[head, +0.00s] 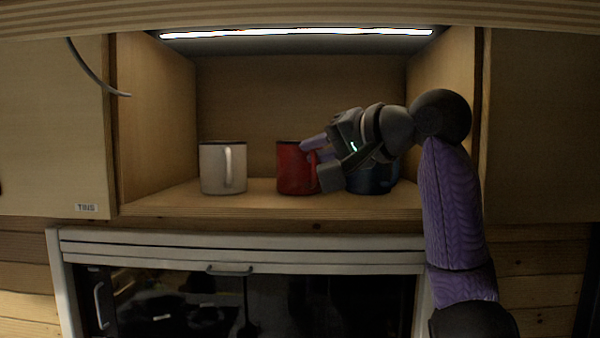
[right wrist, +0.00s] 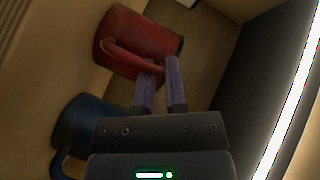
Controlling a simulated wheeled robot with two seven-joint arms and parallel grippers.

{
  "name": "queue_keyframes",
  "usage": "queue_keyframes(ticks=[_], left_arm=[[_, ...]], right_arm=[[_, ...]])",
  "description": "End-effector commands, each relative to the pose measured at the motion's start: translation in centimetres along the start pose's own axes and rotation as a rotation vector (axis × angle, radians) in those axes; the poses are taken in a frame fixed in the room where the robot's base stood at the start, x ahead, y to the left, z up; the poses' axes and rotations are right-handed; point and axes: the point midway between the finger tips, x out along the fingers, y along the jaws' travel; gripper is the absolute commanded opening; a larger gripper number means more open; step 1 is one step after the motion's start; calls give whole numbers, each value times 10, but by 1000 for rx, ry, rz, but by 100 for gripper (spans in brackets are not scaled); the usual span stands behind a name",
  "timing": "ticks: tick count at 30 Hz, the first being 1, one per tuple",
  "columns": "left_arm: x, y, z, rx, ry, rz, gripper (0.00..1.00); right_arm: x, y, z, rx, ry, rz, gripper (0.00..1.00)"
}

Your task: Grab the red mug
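The red mug (head: 293,168) stands upright on the shelf of the open cabinet, between a white mug and a blue mug. In the right wrist view the red mug (right wrist: 140,38) is at the top, with its handle towards my fingers. My right gripper (head: 316,160) reaches in from the right and covers part of the mug's right side. In the right wrist view its two purple fingers (right wrist: 160,68) are close together with a narrow gap, and the handle's end lies at the fingertips. They appear closed on the handle. My left gripper is not in view.
The white mug (head: 222,168) stands to the left with free shelf between. The blue mug (head: 374,180) is close on the right, partly hidden behind my gripper. Cabinet side walls and a lit strip (head: 300,33) bound the space. A roller-front cabinet is below.

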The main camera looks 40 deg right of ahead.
Motion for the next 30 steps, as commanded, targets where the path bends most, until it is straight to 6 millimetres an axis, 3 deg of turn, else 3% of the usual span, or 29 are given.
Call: queue_keyframes(ticks=[11, 19, 30], left_arm=[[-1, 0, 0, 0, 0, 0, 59], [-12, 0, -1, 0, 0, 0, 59], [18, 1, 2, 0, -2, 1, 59]], right_arm=[[-1, -2, -2, 1, -1, 1, 0], [-11, -32, -20, 1, 0, -3, 0], [-95, -11, -7, 0, 4, -3, 0]])
